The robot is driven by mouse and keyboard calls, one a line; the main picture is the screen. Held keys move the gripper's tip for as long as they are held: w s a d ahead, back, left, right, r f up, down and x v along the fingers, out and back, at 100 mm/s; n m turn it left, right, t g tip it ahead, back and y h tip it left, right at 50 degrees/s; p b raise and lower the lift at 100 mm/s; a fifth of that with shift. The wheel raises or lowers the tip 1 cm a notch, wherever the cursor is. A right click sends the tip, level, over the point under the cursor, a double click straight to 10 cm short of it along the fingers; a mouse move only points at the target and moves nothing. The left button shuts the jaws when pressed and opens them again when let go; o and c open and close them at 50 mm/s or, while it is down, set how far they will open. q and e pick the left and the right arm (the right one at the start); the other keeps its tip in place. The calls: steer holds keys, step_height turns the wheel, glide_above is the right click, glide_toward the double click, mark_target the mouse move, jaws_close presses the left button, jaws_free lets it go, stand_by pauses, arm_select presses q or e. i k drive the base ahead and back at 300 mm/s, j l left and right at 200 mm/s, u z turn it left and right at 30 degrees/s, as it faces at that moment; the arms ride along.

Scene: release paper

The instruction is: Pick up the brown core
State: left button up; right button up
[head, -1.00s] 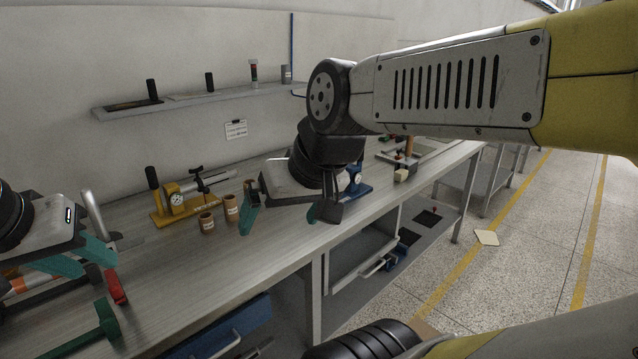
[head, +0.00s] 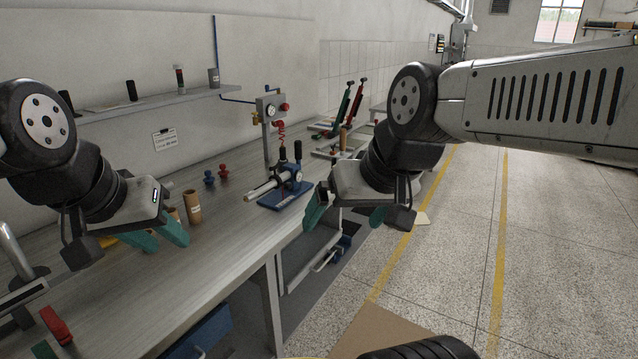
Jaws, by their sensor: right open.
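A brown core (head: 193,207) stands upright on the grey workbench in the head view, a hollow cardboard-like tube with a small label. A second brown core (head: 174,214) stands just left of it, partly hidden by my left gripper. My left gripper (head: 163,246) is in front of and left of the cores. Its teal fingers are apart with nothing seen between them. My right gripper (head: 345,220) is open and empty, beyond the bench's front edge, well right of the cores.
A blue-based device (head: 287,196) stands on the bench between the cores and my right gripper. Small blue and red pieces (head: 216,175) stand behind the cores. A red-headed tool (head: 55,326) lies at the lower left. The bench's front middle is clear.

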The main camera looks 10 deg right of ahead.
mark_target(191, 201)
steer(key=z, duration=0.2)
steer(key=u, duration=0.7)
steer(key=z, duration=0.7)
steer(key=i+l+u, duration=0.1)
steer(key=u, duration=0.65)
steer(key=i+l+u, duration=0.15)
steer(key=l+u, duration=0.15)
steer(key=i+l+u, duration=0.1)
steer(key=l+u, duration=0.2)
steer(key=l, duration=0.25)
steer(key=l+u, duration=0.25)
steer(key=l, duration=0.2)
steer(key=i+l, duration=0.1)
steer(key=l, duration=0.6)
steer(key=l+u, duration=0.1)
steer(key=l, duration=0.55)
steer(key=i+l, duration=0.15)
steer(key=l, duration=0.55)
steer(key=u, duration=0.05)
